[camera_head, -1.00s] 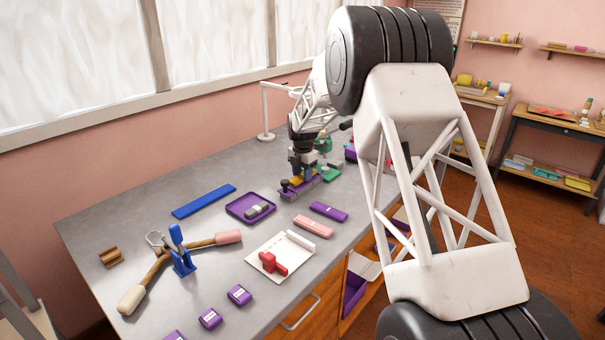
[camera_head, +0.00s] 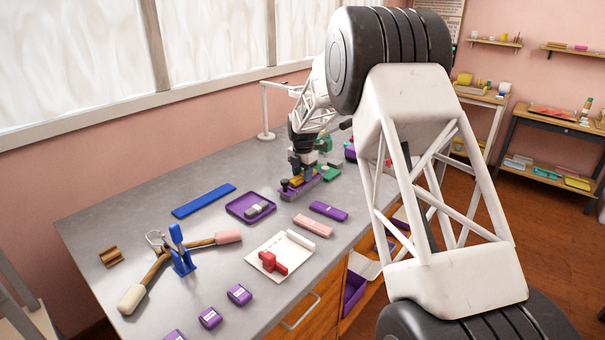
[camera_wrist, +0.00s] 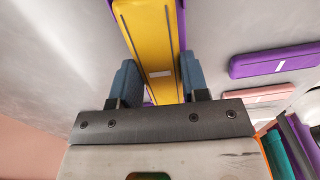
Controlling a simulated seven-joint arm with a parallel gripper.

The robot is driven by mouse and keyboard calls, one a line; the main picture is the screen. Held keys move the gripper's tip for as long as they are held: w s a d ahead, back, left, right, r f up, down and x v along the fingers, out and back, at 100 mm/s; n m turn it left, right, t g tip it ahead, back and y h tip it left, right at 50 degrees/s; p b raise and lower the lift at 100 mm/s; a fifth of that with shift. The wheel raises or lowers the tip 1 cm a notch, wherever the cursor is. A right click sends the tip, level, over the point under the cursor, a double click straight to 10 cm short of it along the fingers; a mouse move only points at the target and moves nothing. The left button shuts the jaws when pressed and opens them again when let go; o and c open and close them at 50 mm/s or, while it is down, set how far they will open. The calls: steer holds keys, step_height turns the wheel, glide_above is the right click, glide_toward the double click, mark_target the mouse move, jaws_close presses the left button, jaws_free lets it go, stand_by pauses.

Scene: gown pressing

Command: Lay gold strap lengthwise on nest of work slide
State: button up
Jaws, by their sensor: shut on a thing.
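The gold strap (camera_wrist: 158,40) runs lengthwise away from me in the wrist view, between the two blue fingers of my gripper (camera_wrist: 160,80). My gripper is shut on it. The purple work slide (camera_wrist: 181,18) shows as thin edges along the strap, so the two are lined up. In the head view my gripper (camera_head: 303,174) points down at the work slide (camera_head: 298,193), with a bit of the gold strap (camera_head: 296,181) showing at the slide. Whether the strap touches the nest is hard to tell; the fingers hide part of it.
A green machine part (camera_head: 330,173) stands close behind the slide. A purple tray (camera_head: 250,207) with a grey piece, a purple bar (camera_head: 328,211) and a pink bar (camera_head: 313,226) lie nearer. A blue strip (camera_head: 204,201) lies left.

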steer(key=shift+f, duration=0.3)
stand_by(0.5)
steer(key=o, duration=1)
steer(key=shift+r, duration=0.1)
steer(key=shift+r, duration=3.8)
steer(key=shift+s, duration=0.1)
